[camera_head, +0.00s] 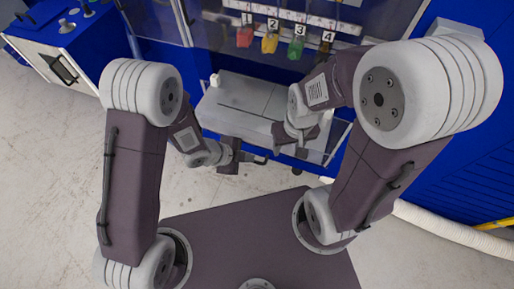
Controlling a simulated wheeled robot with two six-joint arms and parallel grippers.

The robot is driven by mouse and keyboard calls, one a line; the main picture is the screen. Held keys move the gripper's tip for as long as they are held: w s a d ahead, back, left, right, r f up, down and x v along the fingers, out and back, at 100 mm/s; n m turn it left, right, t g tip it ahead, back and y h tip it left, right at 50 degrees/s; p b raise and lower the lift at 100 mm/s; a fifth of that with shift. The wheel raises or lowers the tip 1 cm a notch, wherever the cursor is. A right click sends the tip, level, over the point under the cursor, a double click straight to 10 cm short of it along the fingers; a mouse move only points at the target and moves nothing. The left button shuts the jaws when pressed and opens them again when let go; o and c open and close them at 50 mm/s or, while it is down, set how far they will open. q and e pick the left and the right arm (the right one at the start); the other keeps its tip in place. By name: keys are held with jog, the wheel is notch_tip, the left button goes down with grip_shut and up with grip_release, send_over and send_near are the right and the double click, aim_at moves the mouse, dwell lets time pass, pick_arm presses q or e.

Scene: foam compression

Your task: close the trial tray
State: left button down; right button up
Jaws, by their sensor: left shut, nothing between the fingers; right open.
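A light grey tray (228,108) stands out from the front of the blue machine in the upper middle of the head view. It looks pulled out, with thin lines across its flat top. My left gripper (258,160) is shut and empty, just in front of the tray's near edge; I cannot tell whether it touches. My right gripper (289,143) is open and empty at the tray's near right corner. My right arm hides part of the tray's right side.
Behind the tray, red (245,37), yellow (270,43), green (296,48) and dark (325,47) pieces hang under labels 1 to 4. A blue cabinet (70,35) stands at far left. A pale hose (450,229) lies at right. Floor at left is clear.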

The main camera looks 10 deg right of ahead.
aim_at(264, 150)
pick_arm(q)
jog(key=w+d+f+p, duration=0.1)
jog(key=w+d, duration=0.1)
jog(key=w+d+f+p, duration=0.1)
jog(key=d, duration=0.1)
jog(key=shift+w+f, duration=0.2)
jog(key=shift+w, duration=0.2)
jog(key=shift+d, duration=0.1)
